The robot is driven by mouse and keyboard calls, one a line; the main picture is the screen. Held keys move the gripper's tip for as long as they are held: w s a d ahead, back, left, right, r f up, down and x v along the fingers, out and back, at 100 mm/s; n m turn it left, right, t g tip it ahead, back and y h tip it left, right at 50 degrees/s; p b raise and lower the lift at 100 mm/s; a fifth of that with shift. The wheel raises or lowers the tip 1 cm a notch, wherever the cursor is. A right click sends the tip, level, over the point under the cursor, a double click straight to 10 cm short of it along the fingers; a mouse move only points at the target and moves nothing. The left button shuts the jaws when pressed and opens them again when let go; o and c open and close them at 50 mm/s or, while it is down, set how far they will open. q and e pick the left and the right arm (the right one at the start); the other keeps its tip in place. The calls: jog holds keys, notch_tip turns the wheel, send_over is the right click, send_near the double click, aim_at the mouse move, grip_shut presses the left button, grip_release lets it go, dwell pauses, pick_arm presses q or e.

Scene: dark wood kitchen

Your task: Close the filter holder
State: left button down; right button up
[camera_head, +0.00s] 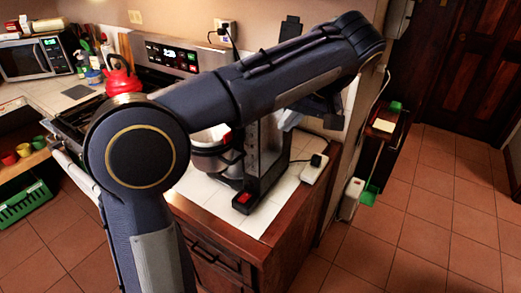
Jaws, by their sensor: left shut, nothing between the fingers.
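A coffee machine (266,160) stands on the white tiled counter, partly covered by my left arm. At its left side, a rounded grey-black part (213,159) with a white rim or liner (207,137) sticks out; it looks like the filter holder swung out from the body, but my arm hides its top. My left arm crosses the view above the machine and bends down at the right. My left gripper (326,112) is shut and empty, to the right of the machine and apart from the filter holder. My right gripper is not in view.
A white power strip (314,169) lies on the counter (252,222) right of the machine. A stove with a red kettle (121,79) and a microwave (35,58) are at the back left. Open tiled floor (431,221) lies to the right.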

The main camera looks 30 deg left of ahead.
pick_arm(q)
jog(key=s+a+r+p+x, duration=0.1)
jog(key=a+x, duration=0.1)
jog(key=x, duration=1)
jog(key=shift+s, duration=0.5)
jog(key=shift+s+a, duration=0.1)
jog(key=shift+a, duration=0.05)
jog(key=shift+s+a+m, duration=0.15)
jog(key=shift+m, duration=0.15)
